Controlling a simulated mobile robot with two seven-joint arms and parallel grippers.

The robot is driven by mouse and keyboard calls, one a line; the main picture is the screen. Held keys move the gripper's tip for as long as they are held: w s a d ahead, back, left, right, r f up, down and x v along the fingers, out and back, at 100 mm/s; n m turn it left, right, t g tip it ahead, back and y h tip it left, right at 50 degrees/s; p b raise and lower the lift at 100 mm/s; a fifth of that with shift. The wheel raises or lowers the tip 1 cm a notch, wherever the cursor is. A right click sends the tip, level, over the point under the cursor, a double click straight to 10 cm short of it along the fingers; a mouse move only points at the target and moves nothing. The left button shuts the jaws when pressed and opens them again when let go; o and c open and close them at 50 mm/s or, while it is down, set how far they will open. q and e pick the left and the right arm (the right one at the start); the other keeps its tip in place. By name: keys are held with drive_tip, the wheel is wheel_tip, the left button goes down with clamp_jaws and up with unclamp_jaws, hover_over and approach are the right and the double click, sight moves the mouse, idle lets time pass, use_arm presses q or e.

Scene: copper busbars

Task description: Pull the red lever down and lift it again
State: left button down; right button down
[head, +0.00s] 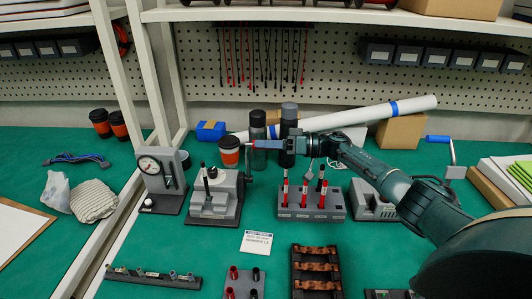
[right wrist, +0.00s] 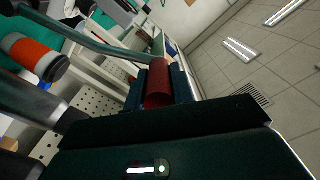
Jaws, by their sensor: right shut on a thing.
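The red lever handle (head: 267,141) is at the end of a metal rod that rises from a grey bench press (head: 214,196) left of centre. In the head view the handle lies roughly level, above and to the right of the press. My right gripper (head: 262,144) reaches in from the right and is shut on this handle. In the right wrist view the red handle (right wrist: 158,86) sits between the two dark fingers, with the metal rod (right wrist: 85,40) running off to the upper left. My left gripper is not in view.
An orange-banded cup (head: 229,151) and dark bottles (head: 289,132) stand close behind the handle. A gauge stand (head: 160,182) is left of the press. A rack of red-handled tools (head: 311,208) stands to the right. Copper parts lie in a tray (head: 316,291) in front.

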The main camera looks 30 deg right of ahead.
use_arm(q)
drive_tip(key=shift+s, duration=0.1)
use_arm(e)
drive_tip(key=shift+w+d+r, duration=0.15)
drive_tip(key=shift+d+r, duration=0.05)
drive_tip(key=shift+r, duration=0.05)
drive_tip(key=c, duration=1.2)
unclamp_jaws()
drive_tip(key=shift+f, duration=0.15)
drive_tip(key=shift+a, duration=0.1)
drive_tip(key=shift+d+f, duration=0.1)
drive_tip(key=shift+d, duration=0.15)
use_arm(q)
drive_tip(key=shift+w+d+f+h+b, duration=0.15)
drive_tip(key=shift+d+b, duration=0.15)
drive_tip(key=shift+b, duration=0.35)
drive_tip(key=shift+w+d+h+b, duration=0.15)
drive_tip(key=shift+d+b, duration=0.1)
drive_tip(key=shift+b, duration=0.35)
use_arm(e)
drive_tip(key=v, duration=1.2)
drive_tip(key=shift+s+d, duration=0.25)
drive_tip(key=shift+s, duration=0.1)
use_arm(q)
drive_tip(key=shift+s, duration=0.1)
